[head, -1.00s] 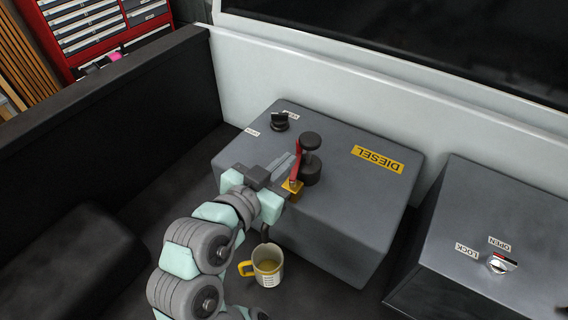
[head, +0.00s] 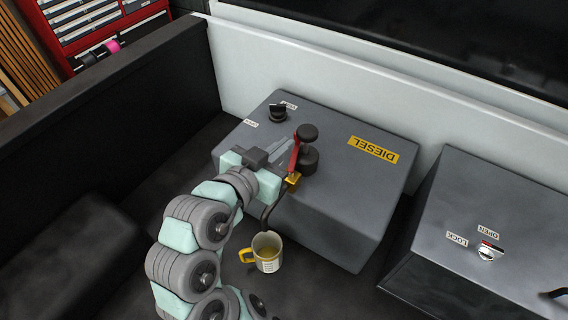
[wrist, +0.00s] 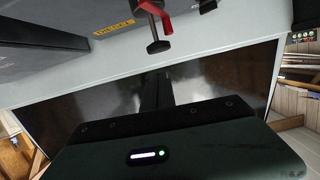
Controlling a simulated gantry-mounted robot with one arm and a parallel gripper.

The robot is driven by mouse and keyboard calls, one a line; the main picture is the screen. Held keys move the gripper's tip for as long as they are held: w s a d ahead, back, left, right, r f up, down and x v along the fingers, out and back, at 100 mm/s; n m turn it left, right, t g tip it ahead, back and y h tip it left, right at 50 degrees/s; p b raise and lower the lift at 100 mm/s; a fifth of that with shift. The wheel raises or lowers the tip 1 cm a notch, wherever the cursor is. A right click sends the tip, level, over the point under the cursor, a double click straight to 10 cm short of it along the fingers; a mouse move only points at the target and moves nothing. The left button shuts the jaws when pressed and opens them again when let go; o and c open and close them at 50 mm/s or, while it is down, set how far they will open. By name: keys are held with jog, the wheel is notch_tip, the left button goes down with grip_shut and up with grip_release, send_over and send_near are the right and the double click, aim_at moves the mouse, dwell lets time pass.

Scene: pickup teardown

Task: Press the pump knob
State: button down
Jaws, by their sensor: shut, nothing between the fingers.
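The pump knob (head: 307,132) is a black round cap on a short stem above the pump on the grey DIESEL tank (head: 345,205). It stands raised, with a gap above the pump body (head: 308,160). A red lever (head: 294,154) and a brass valve (head: 293,181) are beside it. My gripper (head: 288,149) is shut and empty, just left of the knob and lever in the head view. Contact cannot be told. In the wrist view the knob (wrist: 159,47) appears beyond my dark fingers. A yellow-white mug (head: 267,254) stands below the dark spout (head: 267,214).
A black rotary knob (head: 278,111) is on the tank's back left. A second grey box (head: 500,215) with a LOCK/OPEN switch (head: 490,252) stands at right. A black side wall (head: 120,110) and a pale back wall (head: 330,85) bound the space.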

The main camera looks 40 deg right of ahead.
jog(key=shift+n+g, duration=0.3)
jog(key=shift+n, duration=0.2)
jog(key=r+p, duration=0.2)
jog(key=w+r+p, duration=0.1)
jog(key=r+p, duration=0.1)
jog(key=shift+a+r, duration=0.1)
jog(key=p, duration=0.3)
send_over(302, 136)
notch_tip(302, 136, down, 3)
jog(key=shift+a+r, duration=0.1)
jog(key=shift+r, duration=0.05)
notch_tip(302, 136, down, 3)
jog(key=shift+f, duration=0.2)
jog(key=shift+f+p, duration=0.35)
jog(key=shift+f, duration=0.15)
jog(key=shift+f, duration=0.1)
